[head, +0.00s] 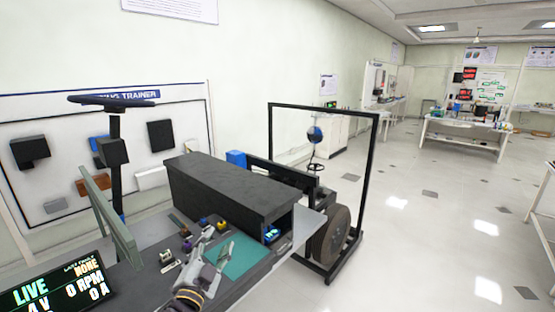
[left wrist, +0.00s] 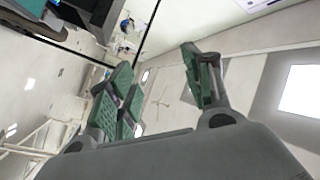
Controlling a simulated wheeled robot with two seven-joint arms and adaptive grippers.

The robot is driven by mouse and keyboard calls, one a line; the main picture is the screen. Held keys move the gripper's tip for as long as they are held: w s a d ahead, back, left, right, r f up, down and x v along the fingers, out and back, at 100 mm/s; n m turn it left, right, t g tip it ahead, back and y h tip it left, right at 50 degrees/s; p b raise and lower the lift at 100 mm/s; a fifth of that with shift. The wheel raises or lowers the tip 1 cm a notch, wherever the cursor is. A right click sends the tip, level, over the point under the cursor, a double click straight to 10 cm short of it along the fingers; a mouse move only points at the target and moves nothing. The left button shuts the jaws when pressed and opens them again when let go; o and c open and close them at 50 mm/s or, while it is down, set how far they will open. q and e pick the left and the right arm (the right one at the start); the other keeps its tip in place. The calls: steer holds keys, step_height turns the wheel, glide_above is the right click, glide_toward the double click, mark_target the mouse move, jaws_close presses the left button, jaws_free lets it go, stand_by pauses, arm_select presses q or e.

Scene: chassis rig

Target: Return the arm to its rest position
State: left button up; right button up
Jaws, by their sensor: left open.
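My left gripper (head: 217,247) is low in the middle of the head view, above the front part of the dark bench (head: 150,284), beside a green mat (head: 238,256). Its fingers point away from me. In the left wrist view the gripper (left wrist: 160,82) shows green finger pads spread apart with nothing between them, so it is open and empty. The arm behind the gripper is mostly out of the picture. My right gripper is not seen in either view.
A dark box-shaped housing (head: 225,189) stands behind the gripper. Small coloured parts (head: 203,222) lie near it. A black frame (head: 372,165) with a wheel (head: 328,236) stands to the right. A readout screen (head: 55,288) is at lower left. Open floor lies right.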

arm_select(q)
steer(key=s+a+f+n+g+y, duration=0.25)
steer(key=s+f+g, duration=0.2)
steer(key=f, duration=0.35)
steer(key=s+a+f+n+g+y, duration=0.2)
steer(key=s+a+f+n+g, duration=0.25)
steer(key=f, duration=0.35)
steer(key=s+d+f+n+g+h, duration=0.1)
steer(key=s+f+g, duration=0.2)
steer(key=s+f, duration=0.35)
steer(key=s+d+f+g+h, duration=0.1)
steer(key=s+f+g, duration=0.25)
steer(key=s, duration=0.65)
step_height(320, 180, down, 32)
steer(key=s+a+g, duration=0.1)
steer(key=s, duration=0.1)
steer(key=s+a+f, duration=0.3)
steer(key=s+f, duration=0.7)
steer(key=s, duration=0.1)
steer(key=s+a+f+g, duration=0.1)
steer(key=s+a+f, duration=0.2)
steer(key=s+f, duration=0.6)
steer(key=shift+s+f, duration=0.35)
steer(key=shift+s, duration=0.6)
steer(key=shift+g, duration=0.25)
